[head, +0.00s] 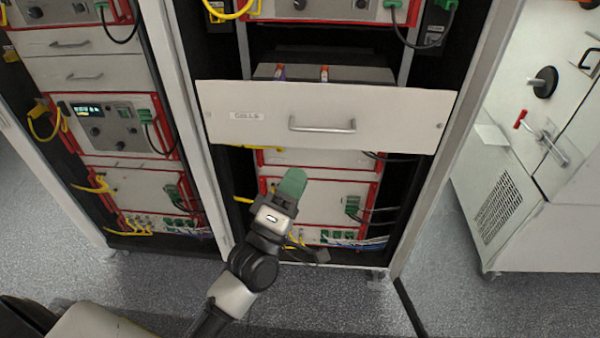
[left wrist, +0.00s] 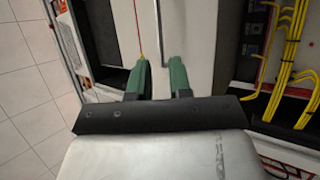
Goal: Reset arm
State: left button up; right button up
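My left gripper (head: 291,188) has green fingers and stands in front of the middle rack, below the drawer labelled CELLS (head: 325,116). In the left wrist view its two green fingers (left wrist: 161,78) are apart with nothing between them. The drawer front is white with a grey bar handle (head: 322,126), and the drawer is pulled partly out. In the head view the gripper appears below the handle and apart from it. My right gripper is in neither view.
The middle rack holds red-framed instruments (head: 318,204) with cables below the drawer. A second rack (head: 112,130) stands at left. A white cabinet (head: 520,190) with a red-handled lever (head: 520,119) stands at right. Grey floor (head: 440,275) is clear between rack and cabinet.

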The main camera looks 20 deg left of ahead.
pick_arm(q)
notch_tip(320, 180, down, 22)
jog(key=w+m+g, duration=0.2)
jog(key=m+g, duration=0.2)
jog(key=g, duration=0.2)
jog(key=s+a+f+m+g+y, duration=0.1)
jog(key=s+f+m+g, duration=0.2)
jog(key=f, duration=0.6)
jog(key=s+a+f+m+g+y, duration=0.15)
jog(key=s+f, duration=0.25)
jog(key=f, duration=0.5)
jog(key=s+a+f+m+g, duration=0.1)
jog(key=s+f+m+g, duration=0.35)
jog(key=s+f, duration=0.9)
jog(key=s+a+f+m+g+y, duration=0.1)
jog(key=s+f+g, duration=0.3)
jog(key=s, duration=0.6)
jog(key=s+a+f+m+g, duration=0.1)
jog(key=s+a+f+g, duration=0.1)
jog(key=s, duration=0.8)
notch_tip(320, 180, down, 3)
jog(key=shift+s+a+r+m+g+y, duration=0.2)
jog(key=shift+m+g+y, duration=0.15)
jog(key=shift+g, duration=0.55)
jog(key=shift+w, duration=0.1)
